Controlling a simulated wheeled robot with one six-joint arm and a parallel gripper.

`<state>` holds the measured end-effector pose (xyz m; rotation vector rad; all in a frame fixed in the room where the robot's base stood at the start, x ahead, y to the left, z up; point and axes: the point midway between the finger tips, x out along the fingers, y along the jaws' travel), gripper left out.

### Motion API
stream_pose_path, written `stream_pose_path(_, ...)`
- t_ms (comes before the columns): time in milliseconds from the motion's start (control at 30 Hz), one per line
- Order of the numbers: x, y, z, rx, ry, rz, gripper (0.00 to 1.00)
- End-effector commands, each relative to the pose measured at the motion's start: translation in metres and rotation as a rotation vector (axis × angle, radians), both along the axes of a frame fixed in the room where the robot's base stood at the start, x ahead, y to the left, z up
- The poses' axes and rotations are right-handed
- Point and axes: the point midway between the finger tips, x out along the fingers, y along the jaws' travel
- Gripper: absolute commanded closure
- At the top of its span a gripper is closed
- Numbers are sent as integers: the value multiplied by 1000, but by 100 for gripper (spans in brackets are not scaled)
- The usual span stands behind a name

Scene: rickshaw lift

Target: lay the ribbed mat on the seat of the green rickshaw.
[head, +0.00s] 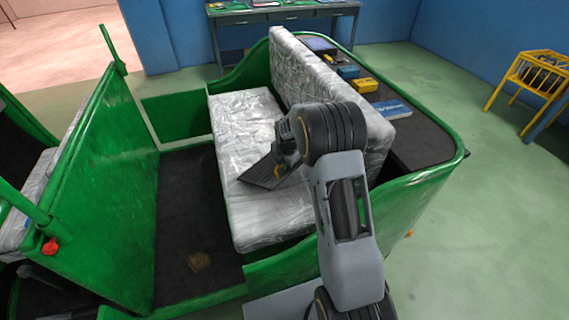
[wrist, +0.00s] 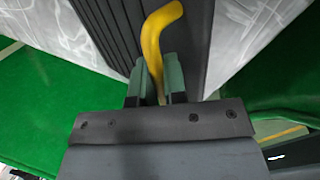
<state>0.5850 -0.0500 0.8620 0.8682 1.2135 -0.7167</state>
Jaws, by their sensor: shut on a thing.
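The ribbed mat (head: 258,175) is dark grey and lies over the white plastic-covered seat (head: 242,118) of the green rickshaw (head: 112,170), near the seat's middle. I cannot tell whether it touches the seat. My gripper (head: 280,163) is at the mat's right part, beside the backrest, and my arm hides some of the mat. In the wrist view the mat's ribs (wrist: 195,40) run below a bent yellow handle (wrist: 153,45). My gripper (wrist: 157,80) is shut on this handle, with one finger on each side.
The tall seat backrest (head: 322,78) stands right of the mat. Behind it a dark shelf (head: 415,145) carries boxes and a blue packet (head: 392,109). The front seat area at the near end is clear. A yellow stand (head: 540,70) is far right.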

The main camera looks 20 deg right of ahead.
Motion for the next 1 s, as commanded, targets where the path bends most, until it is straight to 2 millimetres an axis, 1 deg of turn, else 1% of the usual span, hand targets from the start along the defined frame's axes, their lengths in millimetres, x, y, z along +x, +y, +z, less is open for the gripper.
stream_pose_path(33, -1, -1, -15, 0, 4, 0, 100)
stream_pose_path(233, -2, -3, -41, 0, 5, -5, 100)
stream_pose_path(500, -2, 0, -73, 0, 5, 1, 100)
stream_pose_path(800, -1, 3, -97, 0, 4, 6, 100)
stream_pose_path(1000, -1, 4, -103, 0, 4, 7, 100)
